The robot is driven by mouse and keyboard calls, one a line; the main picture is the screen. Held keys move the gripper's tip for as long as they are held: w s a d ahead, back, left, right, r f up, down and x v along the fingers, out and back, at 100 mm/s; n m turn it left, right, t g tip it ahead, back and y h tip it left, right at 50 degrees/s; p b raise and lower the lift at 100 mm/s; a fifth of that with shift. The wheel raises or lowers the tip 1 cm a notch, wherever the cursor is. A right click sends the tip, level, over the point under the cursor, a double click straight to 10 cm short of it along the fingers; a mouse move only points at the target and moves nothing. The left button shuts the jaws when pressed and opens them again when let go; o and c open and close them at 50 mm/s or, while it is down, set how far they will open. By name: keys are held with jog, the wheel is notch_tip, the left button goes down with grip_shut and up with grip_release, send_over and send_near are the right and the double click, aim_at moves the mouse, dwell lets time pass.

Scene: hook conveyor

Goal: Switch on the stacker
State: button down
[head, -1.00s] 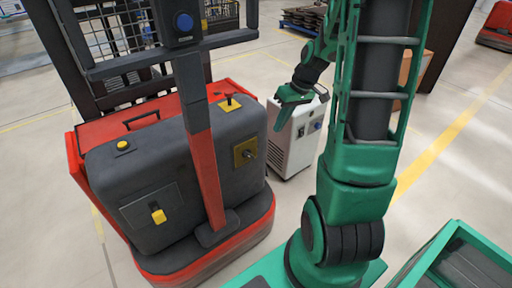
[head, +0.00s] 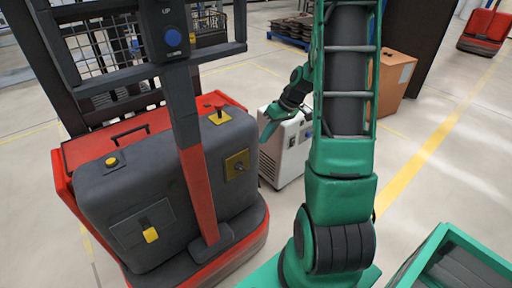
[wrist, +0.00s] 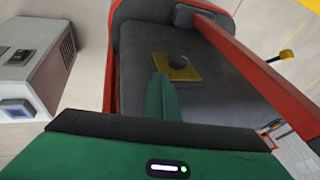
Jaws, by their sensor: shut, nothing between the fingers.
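The stacker (head: 130,190) is a red and dark grey machine with a mast, at the left of the head view. A yellow plate (head: 237,164) with a small dark key or knob is on the side of its grey body. In the wrist view this plate (wrist: 190,68) lies just beyond my fingertips, and the finger hides part of it. My gripper (head: 267,133) is green, shut and empty. In the head view it appears to the right of and above the plate, angled down to the left. In the wrist view its closed fingers (wrist: 161,98) point at the plate; I see no contact.
A white cabinet (head: 285,155) stands close to the stacker's right, behind my gripper. A cardboard box (head: 397,80) is farther back. The stacker's red post (head: 197,160) rises in front of its body. A green-edged bin (head: 440,245) is at lower right. Open floor lies right.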

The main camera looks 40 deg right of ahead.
aim_at(241, 167)
jog(key=s+a+x, duration=0.1)
jog(key=a+x, duration=0.1)
jog(key=x, duration=1)
jog(key=shift+r, duration=0.2)
